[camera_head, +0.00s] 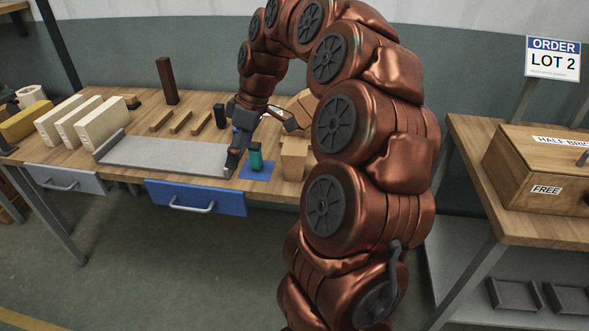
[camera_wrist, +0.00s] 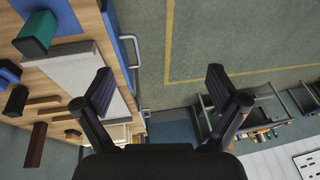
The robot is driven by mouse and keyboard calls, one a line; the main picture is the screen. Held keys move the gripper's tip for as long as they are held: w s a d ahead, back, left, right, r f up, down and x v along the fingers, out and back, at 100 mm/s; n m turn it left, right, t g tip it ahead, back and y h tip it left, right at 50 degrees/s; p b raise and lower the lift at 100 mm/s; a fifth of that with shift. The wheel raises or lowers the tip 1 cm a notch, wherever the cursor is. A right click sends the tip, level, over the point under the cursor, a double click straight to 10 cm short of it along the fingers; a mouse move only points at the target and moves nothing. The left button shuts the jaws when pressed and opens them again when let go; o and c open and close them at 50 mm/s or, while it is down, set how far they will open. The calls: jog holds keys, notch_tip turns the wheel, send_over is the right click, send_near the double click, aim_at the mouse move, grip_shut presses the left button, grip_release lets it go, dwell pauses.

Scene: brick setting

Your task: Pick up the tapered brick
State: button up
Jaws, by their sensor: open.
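My gripper (camera_head: 264,145) is open, with its fingers spread over the front part of the wooden workbench (camera_head: 130,178). In the wrist view my gripper (camera_wrist: 160,84) has nothing between its fingers. A dark green block (camera_head: 255,157) stands on a blue mat (camera_head: 262,174), close to one finger; it also shows at the upper left of the wrist view (camera_wrist: 36,34). Several slim wooden bricks (camera_head: 181,122) lie behind the grey tray (camera_head: 165,157). I cannot tell which piece is the tapered brick; no taper is clear.
A dark brown upright block (camera_head: 167,80) and a black block (camera_head: 220,116) stand at the back. Large cream bricks (camera_head: 78,122) and a yellow brick (camera_head: 26,121) are at left. A wooden box (camera_head: 294,160) stands right of the mat. A blue drawer (camera_head: 196,198) is below.

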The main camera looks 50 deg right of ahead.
jog(key=t+b, duration=0.1)
jog(key=b, duration=0.1)
send_over(299, 151)
jog(key=a, duration=0.7)
notch_tip(299, 151, down, 5)
jog(key=shift+n+t+h, duration=0.3)
jog(key=d+f, duration=0.1)
jog(key=d, duration=0.1)
jog(key=d+f, duration=0.1)
jog(key=d, duration=0.2)
jog(key=d+b, duration=0.1)
jog(key=d, duration=0.1)
jog(key=shift+s+d+f, duration=0.3)
jog(key=shift+d+f, duration=0.05)
jog(key=shift+f, duration=0.05)
jog(key=shift+d+f, duration=0.1)
jog(key=shift+f, duration=0.1)
jog(key=shift+x, duration=0.75)
jog(key=shift+w+p+x, duration=0.2)
jog(key=shift+p+x, duration=0.15)
jog(key=shift+x, duration=1.1)
jog(key=shift+w+p+x, duration=0.2)
jog(key=shift+p+x, duration=0.1)
jog(key=shift+x, duration=1.2)
jog(key=shift+r, duration=0.15)
jog(key=c, duration=1.4)
